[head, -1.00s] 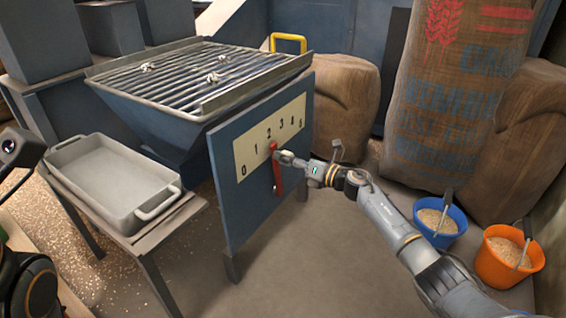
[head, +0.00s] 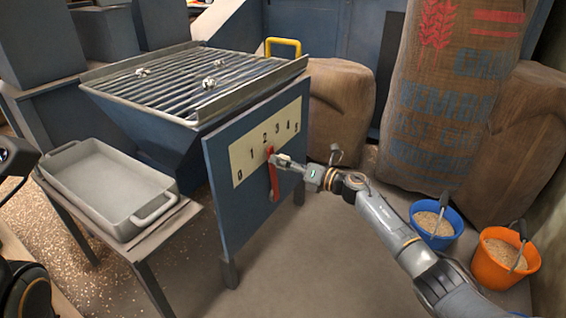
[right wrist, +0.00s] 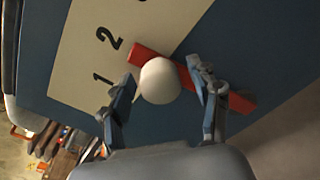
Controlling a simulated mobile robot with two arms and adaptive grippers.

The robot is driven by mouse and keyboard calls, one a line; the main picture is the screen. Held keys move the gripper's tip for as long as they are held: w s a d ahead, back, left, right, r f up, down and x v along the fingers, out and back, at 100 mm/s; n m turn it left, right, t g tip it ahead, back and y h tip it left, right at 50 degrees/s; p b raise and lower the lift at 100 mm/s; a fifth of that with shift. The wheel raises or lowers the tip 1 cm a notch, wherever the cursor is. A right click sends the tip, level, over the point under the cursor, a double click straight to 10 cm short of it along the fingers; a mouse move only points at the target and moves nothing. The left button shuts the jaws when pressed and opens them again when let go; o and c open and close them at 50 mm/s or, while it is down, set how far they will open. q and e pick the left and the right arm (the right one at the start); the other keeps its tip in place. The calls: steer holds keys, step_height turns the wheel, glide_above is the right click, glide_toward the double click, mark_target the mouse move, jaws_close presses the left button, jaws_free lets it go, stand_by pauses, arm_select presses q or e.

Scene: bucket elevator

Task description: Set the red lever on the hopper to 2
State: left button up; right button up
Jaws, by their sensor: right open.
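The red lever (head: 273,182) stands nearly upright on the blue side panel of the hopper (head: 160,109), and its upper end points at the 2 on the pale number scale (head: 243,159). In the right wrist view, the red lever (right wrist: 233,101) carries a white round knob (right wrist: 160,82), and its end lies beside the 2. My right gripper (head: 272,160) is at the lever's upper part. In the right wrist view, its open fingers (right wrist: 165,92) are on either side of the knob, with no clear grip on it.
A grey tray (head: 68,152) sits on a stand left of the panel. A blue bucket (head: 446,241) and an orange bucket (head: 492,268) of grain stand at the right. Large sacks (head: 440,110) stand behind. The floor before the panel is clear.

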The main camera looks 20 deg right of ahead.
steer(key=v, duration=1.1)
steer(key=shift+s+d, duration=0.2)
